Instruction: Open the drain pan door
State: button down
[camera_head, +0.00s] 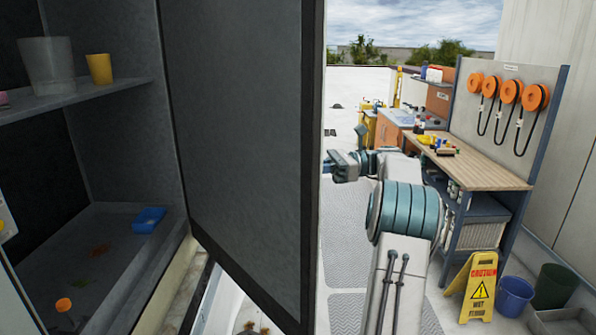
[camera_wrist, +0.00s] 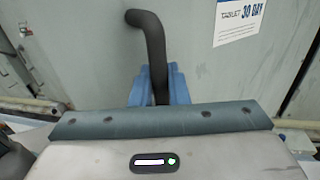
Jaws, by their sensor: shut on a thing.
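The drain pan door (camera_head: 245,130) is a dark grey panel with a black edge. In the head view it stands swung out from the cabinet, and the cabinet's inside shows to its left. In the wrist view its outer face (camera_wrist: 210,75) is pale grey-green, with a white label (camera_wrist: 240,20) at top right. A dark bent door handle (camera_wrist: 148,35) rises from between the blue fingers of my gripper (camera_wrist: 160,82), which is shut on it. In the head view my arm reaches the door's far side, and the door hides the fingertips and handle.
Inside the cabinet are a shelf (camera_head: 80,100) with a grey bucket (camera_head: 47,65) and yellow cup (camera_head: 99,69), and a pan floor (camera_head: 110,225) with a blue item (camera_head: 149,219). At right stand a workbench (camera_head: 480,165), a wet-floor sign (camera_head: 477,287) and buckets (camera_head: 513,296).

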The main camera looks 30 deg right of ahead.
jog(key=shift+w+d, duration=0.25)
jog(key=shift+d, duration=0.45)
jog(key=shift+w+d, duration=0.25)
jog(key=shift+d, duration=0.45)
jog(key=shift+w+d, duration=0.25)
jog(key=shift+d, duration=0.45)
jog(key=c, duration=1.5)
grip_release()
jog(key=v, duration=0.7)
jog(key=shift+d, duration=0.2)
jog(key=shift+r, duration=0.1)
